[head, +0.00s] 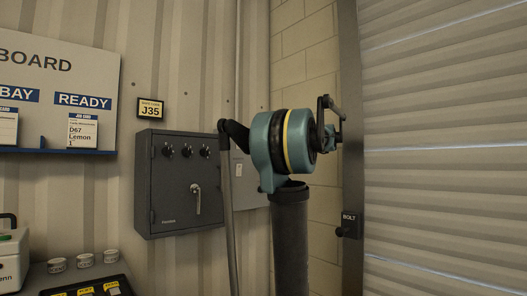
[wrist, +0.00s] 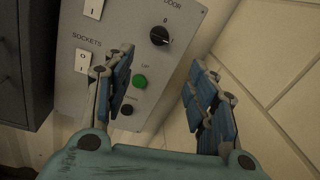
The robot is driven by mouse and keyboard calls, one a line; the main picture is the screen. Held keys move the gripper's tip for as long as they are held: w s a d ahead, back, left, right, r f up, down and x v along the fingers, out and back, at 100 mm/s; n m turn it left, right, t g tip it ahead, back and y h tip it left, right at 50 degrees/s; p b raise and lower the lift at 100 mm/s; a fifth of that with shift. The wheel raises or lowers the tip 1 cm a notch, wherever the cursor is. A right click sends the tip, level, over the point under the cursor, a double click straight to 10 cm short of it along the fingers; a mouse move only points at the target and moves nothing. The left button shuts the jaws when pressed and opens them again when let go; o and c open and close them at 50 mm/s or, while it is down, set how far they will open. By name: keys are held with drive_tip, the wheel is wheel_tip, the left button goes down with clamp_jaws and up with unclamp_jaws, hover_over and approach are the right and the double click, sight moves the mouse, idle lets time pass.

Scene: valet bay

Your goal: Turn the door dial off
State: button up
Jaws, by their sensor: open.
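The door dial (wrist: 160,35) is a round black knob under the word DOOR, near the top right of a grey control panel (wrist: 112,48) in the wrist view. A 0 is printed near the dial, and a pale mark shows on the knob; I cannot tell its exact setting. My gripper (wrist: 161,65) is open with blue-padded fingers, one on each side of the picture. The dial shows beyond the fingertips, in line with the gap, and nothing is held. In the head view my arm hides most of the panel (head: 241,170).
A green button (wrist: 140,82) and a black button (wrist: 126,109) sit below the dial. Rocker switches, including the sockets switch (wrist: 82,60), are on the left. A shutter (head: 440,150) and a bolt (head: 349,224) are on the right.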

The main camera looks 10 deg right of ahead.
drive_tip(key=x, duration=1.7)
drive_tip(key=shift+s+a+f, duration=0.1)
drive_tip(key=c, duration=1)
